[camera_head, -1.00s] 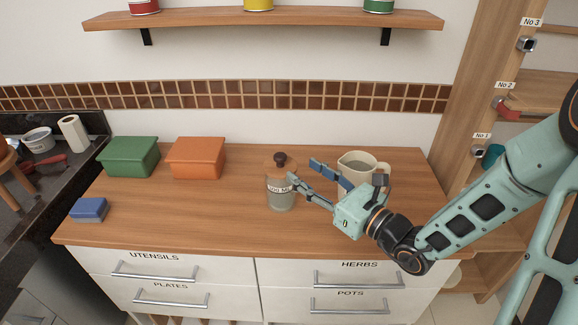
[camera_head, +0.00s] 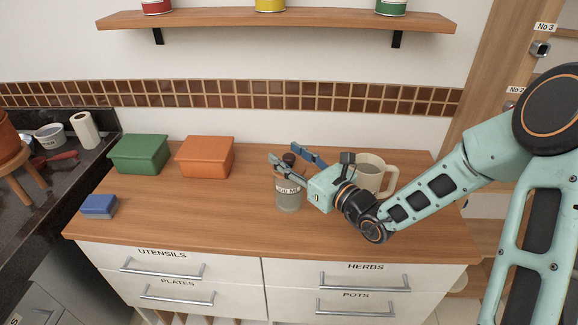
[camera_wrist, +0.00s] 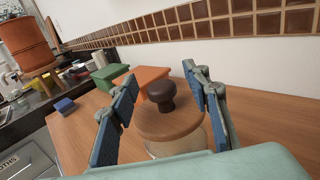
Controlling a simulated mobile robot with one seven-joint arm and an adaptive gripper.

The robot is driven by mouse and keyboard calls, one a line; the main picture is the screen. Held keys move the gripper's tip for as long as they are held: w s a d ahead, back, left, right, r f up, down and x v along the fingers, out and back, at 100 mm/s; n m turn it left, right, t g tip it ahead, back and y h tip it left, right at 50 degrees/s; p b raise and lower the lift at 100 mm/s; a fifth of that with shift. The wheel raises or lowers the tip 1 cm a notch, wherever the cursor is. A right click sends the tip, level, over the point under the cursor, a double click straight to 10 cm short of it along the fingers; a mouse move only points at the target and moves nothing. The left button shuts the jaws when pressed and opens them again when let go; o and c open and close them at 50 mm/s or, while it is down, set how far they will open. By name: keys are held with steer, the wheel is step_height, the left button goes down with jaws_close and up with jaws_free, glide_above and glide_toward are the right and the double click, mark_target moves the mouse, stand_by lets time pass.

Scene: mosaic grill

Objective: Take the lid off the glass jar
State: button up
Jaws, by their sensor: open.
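The glass jar (camera_head: 289,200) stands upright on the wooden counter, with a white label on its front. Its round wooden lid (camera_wrist: 171,124) with a dark knob (camera_wrist: 161,95) is on the jar. In the head view the knob (camera_head: 289,159) shows between my fingers, and the lid is mostly hidden by my gripper. My gripper (camera_head: 296,156) is open at lid height, coming from the right. In the wrist view its blue-padded fingers (camera_wrist: 160,110) stand on either side of the knob, apart from it.
A cream pitcher (camera_head: 372,172) stands close behind my gripper on the right. A green box (camera_head: 139,153) and an orange box (camera_head: 205,156) stand at the back left. A blue block (camera_head: 99,206) lies at the front left. A shelf (camera_head: 275,20) with cans hangs above.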

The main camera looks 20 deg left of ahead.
steer(key=c, duration=1.2)
steer(key=shift+r, duration=0.25)
